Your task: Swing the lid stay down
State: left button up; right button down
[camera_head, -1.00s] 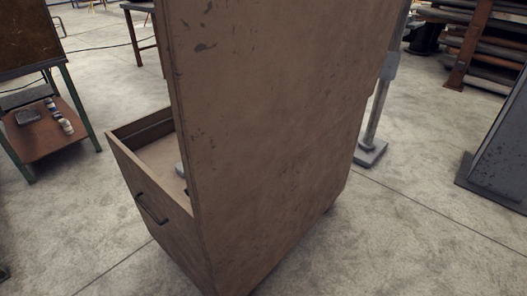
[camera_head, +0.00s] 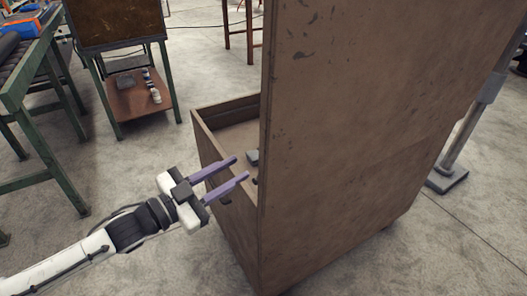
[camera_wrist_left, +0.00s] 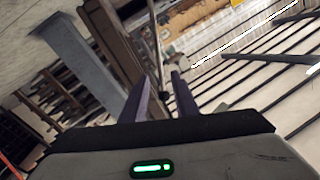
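A brown wooden chest (camera_head: 203,135) stands in the head view with its tall scuffed lid (camera_head: 345,130) raised upright. The lid hides most of the chest's inside. My left gripper (camera_head: 240,168) is open and empty, its two purple fingers apart, in front of the chest's left side and pointing toward the lid's edge. In the left wrist view the fingers (camera_wrist_left: 161,88) are also apart. A thin rod (camera_wrist_left: 157,40) shows beyond them there; I cannot tell surely whether it is the lid stay. The stay is not identifiable in the head view. My right gripper is out of view.
A green-legged bench (camera_head: 40,100) stands at far left. Behind it is a stand with a brown shelf (camera_head: 125,100) holding small items. A grey post on a foot (camera_head: 447,178) stands right of the chest. Floor is open in front.

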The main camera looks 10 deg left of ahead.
pick_arm(q)
jog(key=x, duration=1)
jog(key=shift+s, duration=0.1)
grip_shut()
